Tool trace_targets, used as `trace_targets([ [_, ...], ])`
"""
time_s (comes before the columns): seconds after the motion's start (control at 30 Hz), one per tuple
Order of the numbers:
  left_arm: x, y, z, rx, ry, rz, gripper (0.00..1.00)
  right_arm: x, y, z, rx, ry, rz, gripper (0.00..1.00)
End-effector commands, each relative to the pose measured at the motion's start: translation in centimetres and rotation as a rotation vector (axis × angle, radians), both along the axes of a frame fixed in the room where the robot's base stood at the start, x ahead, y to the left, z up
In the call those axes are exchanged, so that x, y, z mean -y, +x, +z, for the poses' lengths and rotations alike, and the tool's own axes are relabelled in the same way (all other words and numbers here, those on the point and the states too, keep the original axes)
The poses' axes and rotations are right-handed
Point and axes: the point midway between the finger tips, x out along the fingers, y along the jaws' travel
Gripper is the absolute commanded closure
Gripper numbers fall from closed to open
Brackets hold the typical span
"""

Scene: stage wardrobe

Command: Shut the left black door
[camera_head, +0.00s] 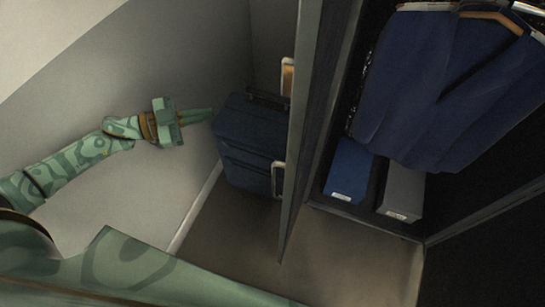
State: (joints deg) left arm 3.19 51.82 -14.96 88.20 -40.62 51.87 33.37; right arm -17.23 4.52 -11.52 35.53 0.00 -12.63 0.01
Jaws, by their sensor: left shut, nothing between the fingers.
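The left black door (326,90) stands open. I see it almost edge-on, with its pale edge running down the middle of the view. A brass-framed fitting (287,76) and a second pale fitting (278,179) stick out on the left side of that edge. My left gripper (210,113) is shut and empty. It is left of the door and apart from it, pointing right, with its tips near the blue suitcase in the picture. My right gripper is not in view.
A dark blue suitcase (250,135) stands on the floor left of the door. Inside the wardrobe hangs a blue jacket (440,90) above a blue box (350,170) and a grey box (403,190). A pale wall is at left. The floor (240,240) before the door looks clear.

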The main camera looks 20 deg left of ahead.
Motion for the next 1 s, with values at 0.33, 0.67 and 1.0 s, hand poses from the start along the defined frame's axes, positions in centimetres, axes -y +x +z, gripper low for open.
trace_targets([
  [0.33, 7.6, -10.4, 8.4, -0.316, -0.19, -0.651, 1.0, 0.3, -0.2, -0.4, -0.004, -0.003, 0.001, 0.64],
  [0.67, 11.9, -10.8, 8.6, -0.33, -0.2, -0.67, 1.0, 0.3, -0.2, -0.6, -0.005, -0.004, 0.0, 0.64],
  [1.0, 18.8, -10.8, 8.5, -0.328, -0.201, -0.668, 1.0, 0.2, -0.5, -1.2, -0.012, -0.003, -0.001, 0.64],
])
